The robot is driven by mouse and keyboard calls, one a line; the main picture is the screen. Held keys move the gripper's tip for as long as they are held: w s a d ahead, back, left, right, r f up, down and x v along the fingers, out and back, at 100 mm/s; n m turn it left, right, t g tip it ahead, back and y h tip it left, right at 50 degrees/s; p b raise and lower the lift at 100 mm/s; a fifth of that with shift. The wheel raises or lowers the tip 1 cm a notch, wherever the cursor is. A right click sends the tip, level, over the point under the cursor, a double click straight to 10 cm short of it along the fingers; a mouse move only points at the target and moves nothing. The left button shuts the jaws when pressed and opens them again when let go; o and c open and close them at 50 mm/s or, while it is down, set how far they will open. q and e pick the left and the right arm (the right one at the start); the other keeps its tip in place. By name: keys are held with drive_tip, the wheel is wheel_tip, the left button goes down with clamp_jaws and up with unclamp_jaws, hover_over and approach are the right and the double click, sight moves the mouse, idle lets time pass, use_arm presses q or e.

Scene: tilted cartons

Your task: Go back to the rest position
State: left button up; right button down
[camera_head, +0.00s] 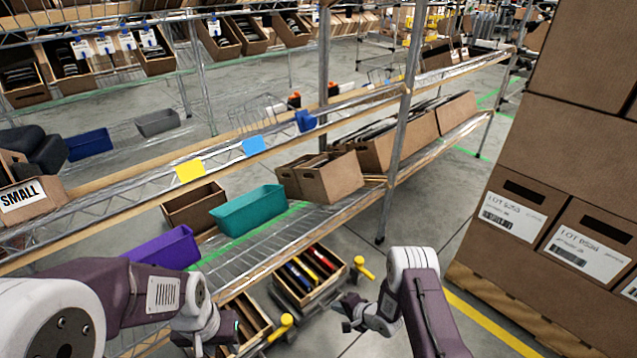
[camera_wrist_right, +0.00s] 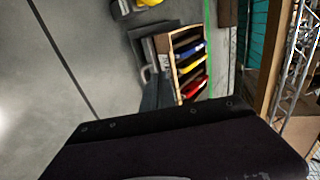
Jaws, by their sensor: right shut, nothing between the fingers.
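My right gripper (camera_head: 347,312) is dark and small in the head view, held in the air over the floor, with nothing in its jaws. Its dark fingers also show in the right wrist view (camera_wrist_right: 157,85), shut and empty, beside a carton of coloured items. My left gripper (camera_head: 215,344) hangs low at the bottom of the head view, in front of the lower cartons. Its fingers are partly hidden by its wrist and the frame edge, so its jaw state is unclear.
A wire shelf holds a teal bin (camera_head: 248,210), a purple bin (camera_head: 160,248) and brown cartons (camera_head: 330,178). A low carton with coloured items (camera_head: 309,276) stands near both grippers. Stacked boxes (camera_head: 560,230) rise at right. Floor between them is open.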

drive_tip(key=w+r+t+p, duration=0.1)
drive_tip(key=w+r, duration=0.3)
drive_tip(key=r, duration=0.5)
drive_tip(key=w+r+n+t+p, duration=0.1)
drive_tip(key=w+r+t, duration=0.15)
drive_tip(key=r, duration=0.65)
drive_tip(key=w+r+p, duration=0.1)
drive_tip(key=w+r, duration=0.3)
drive_tip(key=r, duration=0.5)
drive_tip(key=s+d+r+n+h+p, duration=0.1)
drive_tip(key=s+d+r+h, duration=0.25)
drive_tip(key=r, duration=0.65)
drive_tip(key=s+d+r+n+g+h, duration=0.2)
drive_tip(key=s+d, duration=0.1)
drive_tip(key=s, duration=0.7)
drive_tip(key=s+f+n+g, duration=0.3)
drive_tip(key=s+g, duration=0.1)
drive_tip(key=s, duration=0.6)
drive_tip(key=s+f+n+g, duration=0.3)
drive_tip(key=s+f+g, duration=0.1)
drive_tip(key=s, duration=0.5)
wheel_tip(320, 180, up, 38)
drive_tip(key=p, duration=3.8)
drive_tip(key=shift+d+p, duration=0.35)
drive_tip(key=shift+s, duration=0.1)
